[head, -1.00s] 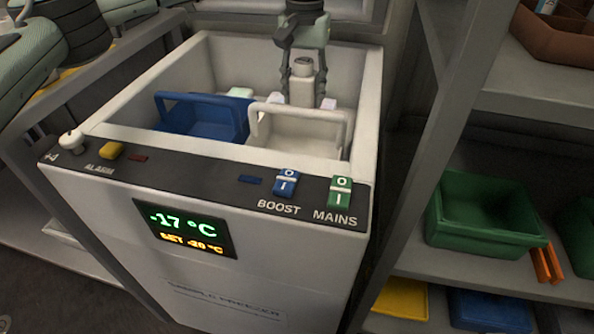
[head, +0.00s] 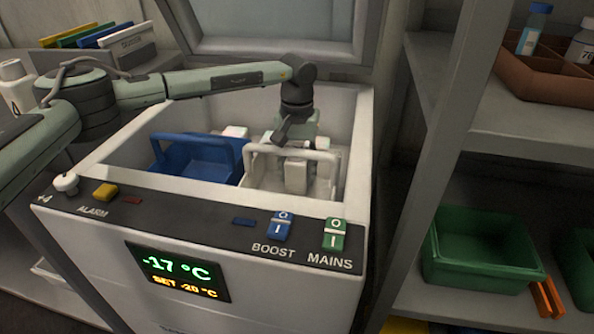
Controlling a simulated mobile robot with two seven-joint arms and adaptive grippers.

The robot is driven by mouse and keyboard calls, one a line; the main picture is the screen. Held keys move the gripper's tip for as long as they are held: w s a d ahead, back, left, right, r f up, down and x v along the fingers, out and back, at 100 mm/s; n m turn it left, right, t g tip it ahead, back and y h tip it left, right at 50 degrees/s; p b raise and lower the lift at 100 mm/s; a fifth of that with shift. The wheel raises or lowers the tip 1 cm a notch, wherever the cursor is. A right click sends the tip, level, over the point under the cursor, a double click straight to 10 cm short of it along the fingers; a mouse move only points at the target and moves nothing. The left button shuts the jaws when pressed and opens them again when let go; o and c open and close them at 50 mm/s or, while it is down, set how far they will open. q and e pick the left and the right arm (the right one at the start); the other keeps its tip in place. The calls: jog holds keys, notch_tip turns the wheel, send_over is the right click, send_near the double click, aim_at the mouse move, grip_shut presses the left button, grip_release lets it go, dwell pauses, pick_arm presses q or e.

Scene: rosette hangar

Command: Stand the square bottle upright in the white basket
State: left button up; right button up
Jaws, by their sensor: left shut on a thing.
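The white basket (head: 262,180) sits inside the open chest freezer, right of a blue basket, with its handle standing up at the front. My left gripper (head: 296,156) reaches down over the white basket from behind its handle. It is shut on the square bottle (head: 295,179), a pale white block shape seen below the handle bar. The bottle looks roughly upright and within the basket's outline. The handle and the gripper hide its upper part, and I cannot tell whether its base touches the basket floor. My right gripper is not in view.
The blue basket (head: 196,160) stands close on the left. The freezer's walls (head: 345,160) surround both baskets. Switches and an alarm button (head: 105,191) line the front panel. Shelves on the right hold a green bin (head: 482,250) and a brown divided tray (head: 545,80).

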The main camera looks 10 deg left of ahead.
aim_at(297, 147)
pick_arm(q)
jog(key=shift+f, duration=0.15)
jog(key=o, duration=1.3)
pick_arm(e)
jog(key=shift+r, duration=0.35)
pick_arm(q)
jog(key=shift+r, duration=0.3)
notch_tip(297, 147, up, 5)
jog(key=shift+f, duration=0.15)
notch_tip(297, 147, up, 6)
jog(key=shift+f, duration=0.1)
jog(key=shift+r, duration=0.55)
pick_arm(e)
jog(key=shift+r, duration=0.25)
